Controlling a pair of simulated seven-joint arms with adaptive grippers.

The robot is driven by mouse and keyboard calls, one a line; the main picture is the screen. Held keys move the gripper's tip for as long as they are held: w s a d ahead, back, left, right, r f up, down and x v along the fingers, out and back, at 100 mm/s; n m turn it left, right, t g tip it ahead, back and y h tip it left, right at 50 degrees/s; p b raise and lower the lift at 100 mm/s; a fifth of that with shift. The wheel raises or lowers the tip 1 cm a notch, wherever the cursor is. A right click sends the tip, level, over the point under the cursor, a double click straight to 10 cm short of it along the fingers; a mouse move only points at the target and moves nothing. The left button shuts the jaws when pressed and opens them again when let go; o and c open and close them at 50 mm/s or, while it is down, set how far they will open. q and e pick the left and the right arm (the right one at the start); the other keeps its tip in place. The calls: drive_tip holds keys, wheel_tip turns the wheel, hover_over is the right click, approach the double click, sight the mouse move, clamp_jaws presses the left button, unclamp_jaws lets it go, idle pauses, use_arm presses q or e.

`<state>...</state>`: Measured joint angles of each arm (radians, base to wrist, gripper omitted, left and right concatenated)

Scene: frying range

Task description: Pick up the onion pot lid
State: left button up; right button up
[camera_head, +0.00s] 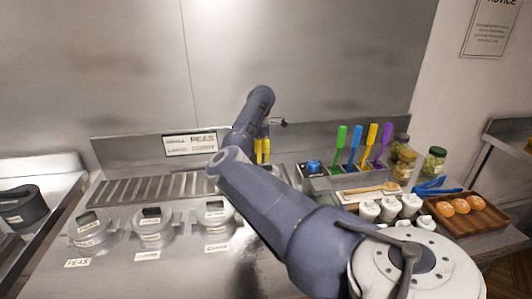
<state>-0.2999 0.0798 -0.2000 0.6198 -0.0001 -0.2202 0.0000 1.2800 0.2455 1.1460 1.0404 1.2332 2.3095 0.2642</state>
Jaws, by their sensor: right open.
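Three round metal pots with lids stand in a row on the counter at left. The left pot lid (87,226) has a label reading PEAS. The middle pot lid (151,220) and right pot lid (214,214) have labels too small to read surely, so I cannot tell which is the onion one. Each lid has a dark block-like handle. My right arm reaches across from the lower right. Its gripper (262,150) is open behind the pots, beyond the forearm, which partly hides it; it is apart from the lids. My left gripper is out of view.
A slatted grate (150,188) lies behind the pots. At right are colored spatulas (356,147), jars, several white shakers (390,207), and a wooden tray (487,222) with orange items. A black container (18,205) sits far left. The counter front is clear.

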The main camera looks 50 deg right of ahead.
drive_tip(key=shift+s+f, duration=0.15)
drive_tip(key=shift+f, duration=3.05)
clamp_jaws()
